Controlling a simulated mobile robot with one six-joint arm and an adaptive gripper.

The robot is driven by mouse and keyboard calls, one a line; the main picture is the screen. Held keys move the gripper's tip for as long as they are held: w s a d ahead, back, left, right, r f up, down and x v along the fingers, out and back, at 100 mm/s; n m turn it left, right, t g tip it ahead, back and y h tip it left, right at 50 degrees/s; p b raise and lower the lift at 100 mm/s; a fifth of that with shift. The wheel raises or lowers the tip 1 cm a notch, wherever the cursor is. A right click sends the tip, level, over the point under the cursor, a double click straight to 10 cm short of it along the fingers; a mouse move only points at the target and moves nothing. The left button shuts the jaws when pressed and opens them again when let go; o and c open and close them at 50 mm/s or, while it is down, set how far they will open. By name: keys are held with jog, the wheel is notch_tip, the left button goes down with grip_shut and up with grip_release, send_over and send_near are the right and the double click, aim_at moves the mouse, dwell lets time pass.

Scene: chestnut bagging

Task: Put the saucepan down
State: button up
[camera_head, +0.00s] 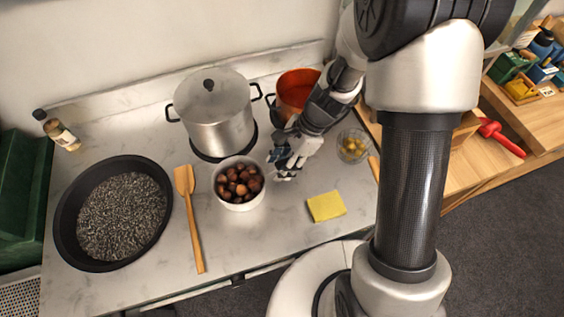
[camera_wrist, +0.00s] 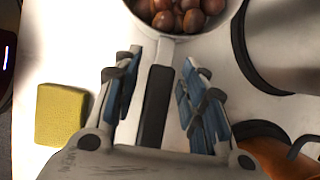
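The white saucepan (camera_head: 240,204), filled with brown chestnuts, stands upright on the marble counter, in front of the large steel pot; it appears to rest there. In the wrist view the saucepan's rim (camera_wrist: 170,36) is at the top, and its handle with a dark grip (camera_wrist: 154,106) runs back between my fingers. My gripper (camera_head: 284,164) is at the saucepan's right side. In the wrist view my gripper (camera_wrist: 160,75) is open, with its blue-padded fingers on either side of the handle and a gap showing on both sides. My gripper hides the handle in the head view.
A lidded steel pot (camera_head: 216,125) stands behind, with an orange pot (camera_head: 295,90) to its right. A wooden spatula (camera_head: 193,225) and a black pan (camera_head: 67,220) lie left. A yellow sponge (camera_head: 326,206) and glass bowl (camera_head: 352,146) are right. The front counter is clear.

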jog(key=p+v, duration=0.4)
jog(key=v, duration=0.8)
jog(key=shift+p, duration=0.3)
jog(key=s+d+r+n+t+h, duration=0.2)
jog(key=s+r+n+t, duration=0.1)
jog(key=s+r+n, duration=0.4)
jog(key=s+d+r+n+t+h, duration=0.2)
jog(key=s+d+r+n+h, duration=0.1)
jog(key=s+r+n, duration=0.5)
notch_tip(320, 180, up, 3)
jog(key=shift+s+r+t, duration=0.2)
jog(key=shift+s+t, duration=0.2)
jog(key=shift+s, duration=0.4)
jog(key=shift+d+f, duration=0.1)
jog(key=shift+f+b, duration=0.4)
jog(key=shift+b, duration=0.15)
